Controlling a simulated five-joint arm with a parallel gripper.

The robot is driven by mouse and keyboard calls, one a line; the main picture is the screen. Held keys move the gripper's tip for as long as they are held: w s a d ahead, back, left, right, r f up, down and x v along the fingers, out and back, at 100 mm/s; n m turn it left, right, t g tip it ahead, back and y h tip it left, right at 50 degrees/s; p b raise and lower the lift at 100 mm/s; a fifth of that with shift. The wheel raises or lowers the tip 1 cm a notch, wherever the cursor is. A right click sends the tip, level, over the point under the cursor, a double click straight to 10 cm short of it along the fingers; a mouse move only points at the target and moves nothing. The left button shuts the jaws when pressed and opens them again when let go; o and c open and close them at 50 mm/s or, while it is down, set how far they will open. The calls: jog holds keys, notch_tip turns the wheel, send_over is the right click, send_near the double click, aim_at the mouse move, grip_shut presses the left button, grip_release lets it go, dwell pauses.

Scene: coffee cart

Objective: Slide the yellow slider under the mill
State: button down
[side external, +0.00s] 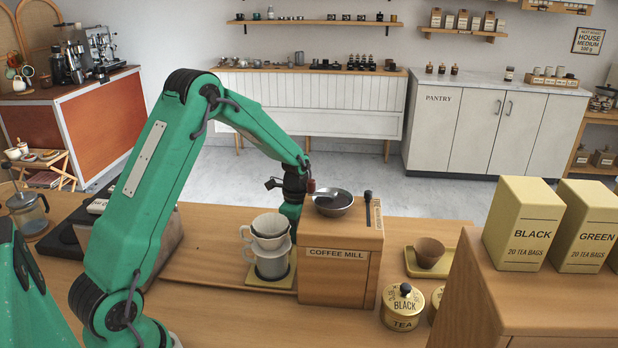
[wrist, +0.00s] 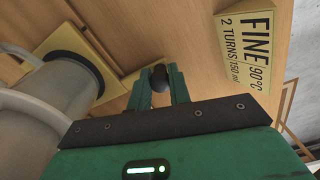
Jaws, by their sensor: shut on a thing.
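The yellow slider (side external: 257,281) is a flat plate on the wooden board, just left of the coffee mill (side external: 338,266), a wooden box with a metal bowl on top. A grey-white vessel with a dripper (side external: 268,240) stands upright on the slider. In the wrist view the slider (wrist: 113,87) reaches toward my gripper (wrist: 158,88). My gripper's two green fingers are shut on a dark knob (wrist: 159,79) that seems to belong to the slider. In the side view, the fingertips are hidden behind the dripper and mill.
A yellow label reading FINE (wrist: 246,45) is on a wooden surface close to my gripper. A round tea tin (side external: 402,306) and a tray with a brown cup (side external: 429,252) are right of the mill. Tea boxes (side external: 523,224) stand on the near right unit.

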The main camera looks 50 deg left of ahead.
jog(key=shift+w, duration=0.1)
jog(key=w+d, duration=1)
jog(key=shift+w+d+r, duration=0.1)
jog(key=shift+w, duration=0.05)
jog(key=c, duration=1.5)
grip_release()
jog(key=shift+d, duration=0.1)
jog(key=shift+o, duration=1)
jog(key=shift+s+a, duration=0.25)
